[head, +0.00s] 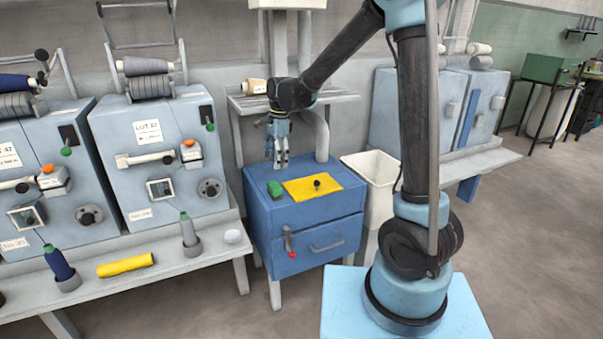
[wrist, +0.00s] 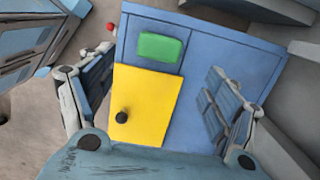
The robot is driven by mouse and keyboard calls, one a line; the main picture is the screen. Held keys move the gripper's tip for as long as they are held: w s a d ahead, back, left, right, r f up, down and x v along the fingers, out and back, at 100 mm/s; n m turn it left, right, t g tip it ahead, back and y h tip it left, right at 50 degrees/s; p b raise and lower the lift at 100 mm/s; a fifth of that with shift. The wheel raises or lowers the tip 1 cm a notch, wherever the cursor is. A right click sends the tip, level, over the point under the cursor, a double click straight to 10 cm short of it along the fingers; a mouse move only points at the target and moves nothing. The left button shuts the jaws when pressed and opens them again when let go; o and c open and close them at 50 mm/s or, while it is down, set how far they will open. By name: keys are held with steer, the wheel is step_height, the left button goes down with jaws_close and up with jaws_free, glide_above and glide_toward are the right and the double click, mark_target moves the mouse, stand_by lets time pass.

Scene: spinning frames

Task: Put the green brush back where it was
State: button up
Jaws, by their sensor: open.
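The green brush (head: 275,189) lies on top of the blue cabinet (head: 262,213), near its left edge and beside a yellow sheet (head: 303,191). In the wrist view the brush (wrist: 160,47) shows as a green block above the yellow sheet (wrist: 140,108), on the blue top (wrist: 240,63). My gripper (head: 281,165) points down above the cabinet, behind the brush and the sheet in the head view. Its fingers are spread in the wrist view (wrist: 162,78), with nothing between them, and the brush is apart from them.
A small black knob (head: 317,183) stands on the yellow sheet. A pale bin (head: 372,178) stands right of the cabinet, and a shelf (head: 338,97) runs behind it. A bench at left holds a yellow roll (head: 125,265) and bobbins. Grey machines (head: 160,155) stand behind the bench.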

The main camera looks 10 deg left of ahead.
steer(key=s+d+r+n+t, duration=0.1)
steer(key=s+d+r+n, duration=0.15)
steer(key=d, duration=0.55)
steer(key=s+d+r+n, duration=0.1)
steer(key=s+d+r, duration=0.15)
steer(key=d, duration=0.55)
steer(key=s+d+r+n+t, duration=0.1)
steer(key=s+d+n, duration=0.15)
steer(key=d, duration=0.55)
steer(key=s+d+f+n, duration=0.3)
steer(key=s+d+f, duration=0.1)
steer(key=s+d, duration=0.3)
steer(key=s+d+f+n+t+h, duration=0.1)
steer(key=s+d+f+n, duration=0.2)
steer(key=s+d, duration=0.5)
steer(key=shift+s+d+f, duration=0.3)
steer(key=shift+s+f, duration=0.2)
steer(key=shift+s, duration=0.25)
